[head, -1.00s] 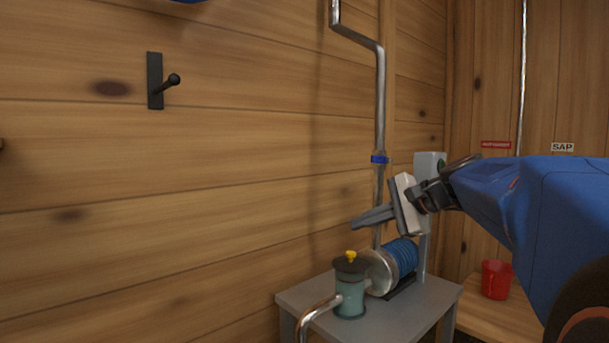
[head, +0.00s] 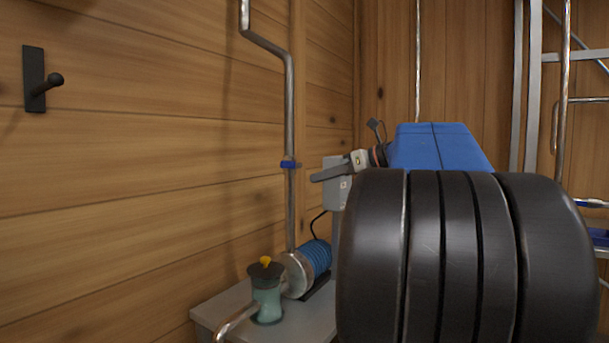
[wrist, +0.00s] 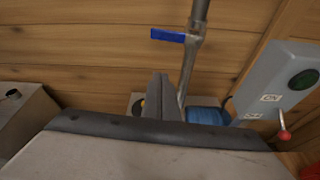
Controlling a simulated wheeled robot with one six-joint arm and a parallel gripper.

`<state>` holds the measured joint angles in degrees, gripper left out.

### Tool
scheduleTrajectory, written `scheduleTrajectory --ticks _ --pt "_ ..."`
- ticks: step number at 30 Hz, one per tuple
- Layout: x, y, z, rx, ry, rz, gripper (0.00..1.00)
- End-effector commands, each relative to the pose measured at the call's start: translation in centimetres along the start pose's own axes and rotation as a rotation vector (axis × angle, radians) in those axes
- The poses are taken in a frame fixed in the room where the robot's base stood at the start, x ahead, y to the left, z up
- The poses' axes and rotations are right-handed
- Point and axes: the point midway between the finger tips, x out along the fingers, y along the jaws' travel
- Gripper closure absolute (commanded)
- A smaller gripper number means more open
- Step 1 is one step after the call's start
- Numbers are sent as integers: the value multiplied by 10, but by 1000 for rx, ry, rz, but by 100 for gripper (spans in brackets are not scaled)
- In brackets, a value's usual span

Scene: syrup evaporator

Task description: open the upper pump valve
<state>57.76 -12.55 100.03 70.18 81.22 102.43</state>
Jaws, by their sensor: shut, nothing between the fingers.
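The upper pump valve (head: 288,164) has a blue handle on the vertical metal pipe, above the pump. In the wrist view its blue lever (wrist: 168,35) sticks out to the left, crosswise to the pipe. My gripper (head: 314,178) is shut and empty, just right of the valve and slightly lower in the head view. In the wrist view my gripper's fingers (wrist: 158,85) point toward the wall, below the lever in the picture and apart from it.
The blue-ribbed pump (head: 316,258) and a teal canister with a yellow knob (head: 266,290) stand on a grey table (head: 225,302). A grey switch box (wrist: 283,80) with a red-tipped lever is right of the pipe. A black hook (head: 38,80) is on the wall.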

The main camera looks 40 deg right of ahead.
Motion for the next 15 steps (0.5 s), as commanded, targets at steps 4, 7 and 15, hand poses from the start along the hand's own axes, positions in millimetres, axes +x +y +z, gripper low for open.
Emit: scheduleTrajectory --ticks 4,7,15 --pt "15 1 0 -2 1 4 100" --pt "28 1 0 -3 1 4 100" --pt "65 2 0 -3 1 4 100"
